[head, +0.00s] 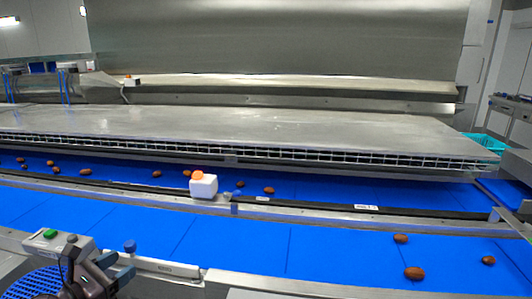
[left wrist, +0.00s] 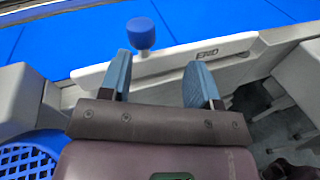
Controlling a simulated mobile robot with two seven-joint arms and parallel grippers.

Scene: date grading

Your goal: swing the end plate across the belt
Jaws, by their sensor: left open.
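The end plate (head: 165,267) is a pale bar with a dark label, lying along the near edge of the front blue belt (head: 240,246). A blue knob (head: 130,246) stands at its left part. In the left wrist view the plate (left wrist: 175,68) crosses behind my fingers, and the knob (left wrist: 141,32) shows just beyond them, slightly left of the middle of the gap. My left gripper (left wrist: 160,82) is open, with nothing seen between its blue-grey fingers. In the head view it (head: 106,264) is at the lower left, close to the knob. My right gripper is not in view.
Several brown dates (head: 414,273) lie at the front belt's right, others on the rear belt (head: 320,188). A white block with an orange top (head: 203,187) stands on the rail between. A button box (head: 48,237) and blue basket (head: 40,284) are at lower left.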

